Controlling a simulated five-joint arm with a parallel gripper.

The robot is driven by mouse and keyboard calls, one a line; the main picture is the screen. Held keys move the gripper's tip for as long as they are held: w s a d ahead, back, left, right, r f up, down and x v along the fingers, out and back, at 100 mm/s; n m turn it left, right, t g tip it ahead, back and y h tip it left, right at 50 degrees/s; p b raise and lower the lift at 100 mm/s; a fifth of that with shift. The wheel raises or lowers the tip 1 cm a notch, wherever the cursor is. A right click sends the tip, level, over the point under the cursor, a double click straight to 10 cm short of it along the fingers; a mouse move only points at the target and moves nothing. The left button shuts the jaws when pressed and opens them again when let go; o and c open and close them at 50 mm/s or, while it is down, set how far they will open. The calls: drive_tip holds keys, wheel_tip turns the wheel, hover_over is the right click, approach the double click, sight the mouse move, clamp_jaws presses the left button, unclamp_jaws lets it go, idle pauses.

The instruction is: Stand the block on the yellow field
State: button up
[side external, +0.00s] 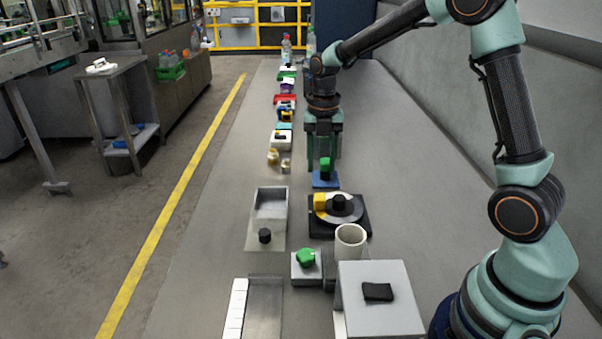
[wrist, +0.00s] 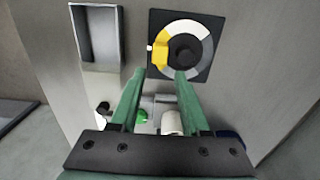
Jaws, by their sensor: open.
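A round dial (side external: 341,211) on a black square plate has white, grey and yellow sectors and a black hub; it also shows in the wrist view (wrist: 190,50). A yellow block-like piece (side external: 319,200) rises at the dial's left side. The yellow field (wrist: 161,52) lies there too. The block and field are close in colour, so their exact contact is hard to tell. My gripper (side external: 324,163) is open and empty, above the bench and apart from the dial. In the wrist view its two green fingers (wrist: 160,74) reach toward the dial's lower edge.
A metal tray (side external: 271,204) stands left of the dial, with a black knob (side external: 265,236) in front. A white cup (side external: 350,241), a green button (side external: 306,257) and a grey box (side external: 380,310) stand nearer. Several small items line the bench behind.

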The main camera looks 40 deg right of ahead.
drive_tip(key=s+a+r+m+t, duration=0.2)
drive_tip(key=s+r+m, duration=0.3)
drive_tip(key=m, duration=0.8)
drive_tip(key=s+a+r+m+t, duration=0.3)
drive_tip(key=s+r+m, duration=0.3)
drive_tip(key=m, duration=0.8)
drive_tip(key=s+a, duration=0.1)
drive_tip(key=s, duration=0.2)
drive_tip(key=shift+s+t, duration=0.3)
drive_tip(key=shift+s, duration=0.1)
